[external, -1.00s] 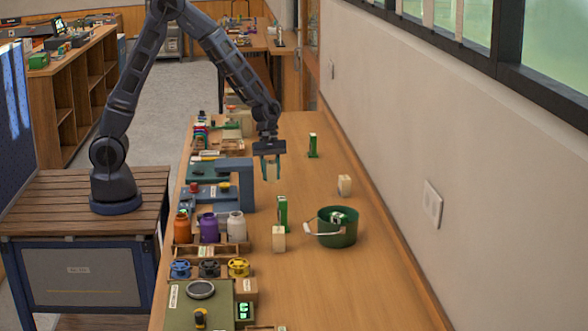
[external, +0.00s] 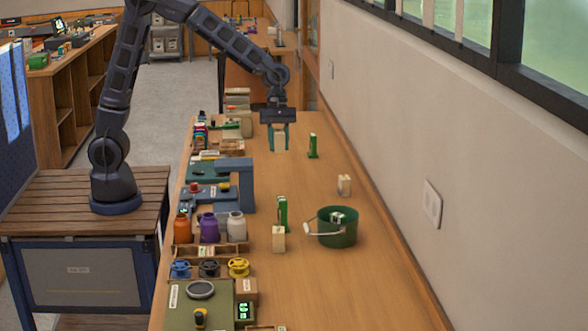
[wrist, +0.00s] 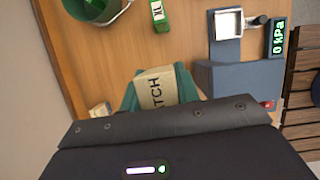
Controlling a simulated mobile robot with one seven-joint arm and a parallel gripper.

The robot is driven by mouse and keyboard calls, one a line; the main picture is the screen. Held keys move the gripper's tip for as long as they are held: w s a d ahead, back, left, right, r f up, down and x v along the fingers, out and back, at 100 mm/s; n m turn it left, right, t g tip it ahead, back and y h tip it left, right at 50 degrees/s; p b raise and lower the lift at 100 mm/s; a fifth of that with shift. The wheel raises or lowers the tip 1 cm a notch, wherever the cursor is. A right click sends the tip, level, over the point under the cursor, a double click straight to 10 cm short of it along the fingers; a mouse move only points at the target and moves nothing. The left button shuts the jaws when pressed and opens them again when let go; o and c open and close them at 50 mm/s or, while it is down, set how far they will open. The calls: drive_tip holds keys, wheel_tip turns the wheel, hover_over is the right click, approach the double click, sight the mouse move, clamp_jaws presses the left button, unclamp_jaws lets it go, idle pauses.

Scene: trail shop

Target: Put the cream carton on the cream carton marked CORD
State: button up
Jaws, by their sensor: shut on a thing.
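My gripper (external: 278,140) is shut on a cream carton (wrist: 157,88) and holds it above the far part of the bench. The lettering on the held carton shows as "TCH" in the wrist view; the rest is hidden. Another cream carton (external: 344,185) stands on the bench to the right, near the wall. A third cream carton (external: 278,239) stands nearer the camera, in front of a green block. I cannot read which one is marked CORD. A small cream carton (wrist: 100,110) also shows at the left of the wrist view, partly hidden by my gripper.
A green bucket (external: 338,232) with a white handle stands to the right of the near carton. Green blocks (external: 313,146) stand upright nearby. A blue-grey stand (external: 236,182), jars and spools line the left side. The bench's right strip is mostly clear.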

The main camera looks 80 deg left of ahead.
drive_tip(key=d+r, duration=0.2)
drive_tip(key=d, duration=1)
wheel_tip(320, 180, up, 3)
hover_over(279, 233)
drive_tip(key=a, duration=0.2)
drive_tip(key=shift+m, duration=0.4)
drive_tip(key=f, duration=1.9)
drive_tip(key=shift+d+f, duration=0.25)
drive_tip(key=shift+f, duration=0.15)
drive_tip(key=o, duration=1)
drive_tip(key=shift+f, duration=0.1)
